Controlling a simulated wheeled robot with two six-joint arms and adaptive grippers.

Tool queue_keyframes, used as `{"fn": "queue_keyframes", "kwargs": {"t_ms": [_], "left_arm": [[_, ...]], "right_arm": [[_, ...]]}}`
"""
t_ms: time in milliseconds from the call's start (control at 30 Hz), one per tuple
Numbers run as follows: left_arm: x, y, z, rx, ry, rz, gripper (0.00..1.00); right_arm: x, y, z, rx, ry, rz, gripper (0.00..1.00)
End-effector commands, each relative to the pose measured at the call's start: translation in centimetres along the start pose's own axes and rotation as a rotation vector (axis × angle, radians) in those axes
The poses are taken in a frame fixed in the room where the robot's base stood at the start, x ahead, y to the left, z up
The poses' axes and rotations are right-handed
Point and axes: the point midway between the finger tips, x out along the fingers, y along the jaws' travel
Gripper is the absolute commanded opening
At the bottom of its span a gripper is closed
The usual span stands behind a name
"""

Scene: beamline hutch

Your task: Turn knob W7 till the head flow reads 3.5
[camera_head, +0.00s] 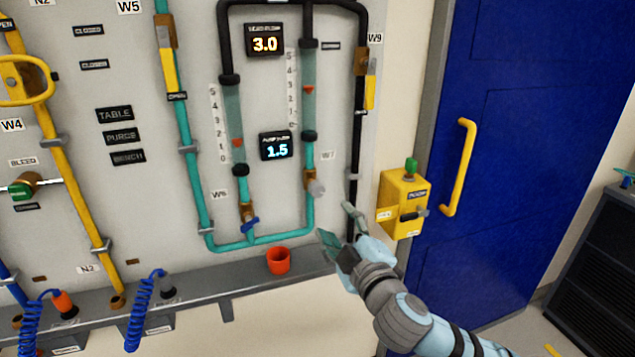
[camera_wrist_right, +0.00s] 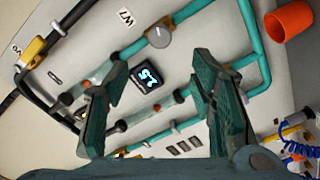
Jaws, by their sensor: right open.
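Knob W7 is a small grey knob (camera_head: 316,188) on the right-hand teal pipe, just below and left of its W7 label (camera_head: 328,155). It also shows in the right wrist view as a round grey knob (camera_wrist_right: 160,36), beyond the fingertips. The upper display (camera_head: 265,40) reads 3.0 in orange; its small caption is blurred. My left gripper is out of view.
A blue-handled valve (camera_head: 249,224) sits left of the knob. An orange cup (camera_head: 278,260) stands on the grey ledge (camera_head: 205,287) below. A yellow box (camera_head: 402,205) with a green button is on the right, beside a blue door (camera_head: 530,150). A black pipe (camera_head: 356,130) runs right of the knob.

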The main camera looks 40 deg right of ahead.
Motion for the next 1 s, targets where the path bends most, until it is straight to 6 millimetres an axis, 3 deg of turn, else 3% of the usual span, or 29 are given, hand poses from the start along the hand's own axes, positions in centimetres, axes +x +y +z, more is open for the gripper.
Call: {"fn": "queue_keyframes", "kwargs": {"t_ms": [167,400,533,700,967,1000], "left_arm": [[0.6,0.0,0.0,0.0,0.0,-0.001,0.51],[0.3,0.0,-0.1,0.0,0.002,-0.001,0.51],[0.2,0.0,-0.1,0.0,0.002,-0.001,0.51],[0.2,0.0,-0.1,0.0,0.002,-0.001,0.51],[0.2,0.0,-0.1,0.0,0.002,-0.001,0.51],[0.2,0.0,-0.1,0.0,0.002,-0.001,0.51]], "right_arm": [[2.7,0.2,-0.3,0.005,0.007,0.008,0.51],[9.6,0.2,-0.3,0.007,0.004,0.005,0.51],[12.3,0.1,-0.3,0.005,0.005,0.003,0.51],[13.9,0.1,-0.3,0.004,0.007,0.002,0.51],[14.1,0.1,-0.3,0.003,0.007,0.002,0.51],[14.1,0.1,-0.3,0.003,0.007,0.002,0.44]]}}
